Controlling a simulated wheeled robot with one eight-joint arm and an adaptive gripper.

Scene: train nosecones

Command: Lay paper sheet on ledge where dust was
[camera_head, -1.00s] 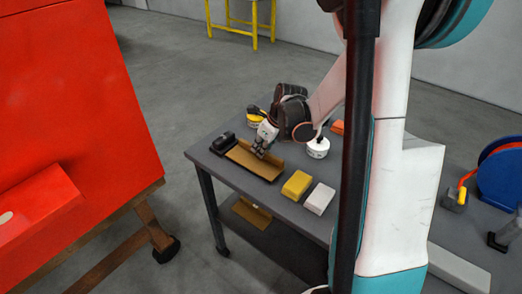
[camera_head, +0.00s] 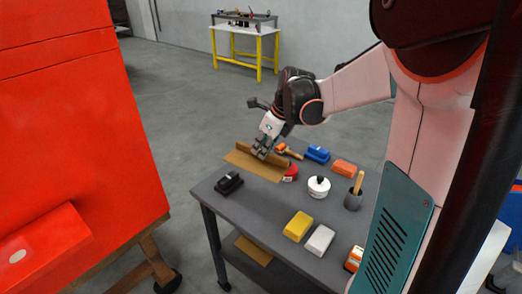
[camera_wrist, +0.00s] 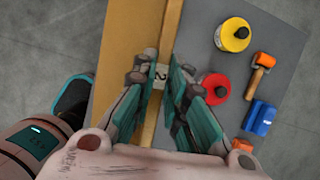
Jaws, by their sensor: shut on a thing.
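The paper sheet is a brown sheet (camera_head: 249,166) with an upright fold, held above the far left part of the grey table. My gripper (camera_head: 261,150) is shut on its raised fold. The red nosecone (camera_head: 75,110) stands at the left in the head view. Its ledge (camera_head: 50,240) juts out low down and bears a pale round spot near its left end. The sheet is well apart from the ledge.
Open floor separates table and nosecone. A yellow-legged bench (camera_head: 245,45) stands behind.

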